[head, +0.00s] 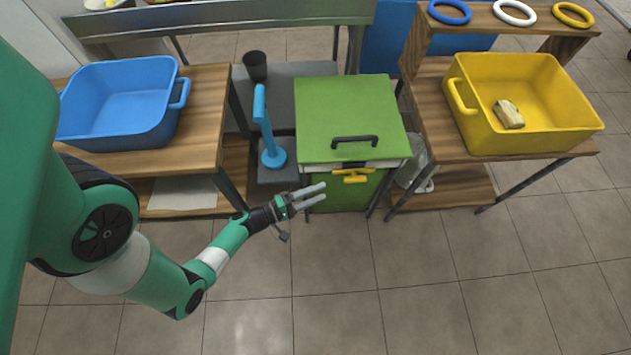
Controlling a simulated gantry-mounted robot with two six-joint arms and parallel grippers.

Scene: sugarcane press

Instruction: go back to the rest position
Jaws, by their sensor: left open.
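My left gripper (309,196) is open and empty. It hangs in front of the green box-shaped machine (345,105), near its lower left front edge. The machine has a black handle (354,141) on its green top and a yellow handle (351,176) on its front. The left gripper's fingers point right toward the yellow handle and look apart from it. My right gripper does not show in this view.
A blue bin (122,100) stands on the left wooden table. A yellow bin (535,100) with a pale brown block (508,114) stands on the right table. A blue lever (268,130) rises left of the machine. The tiled floor (400,290) in front is clear.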

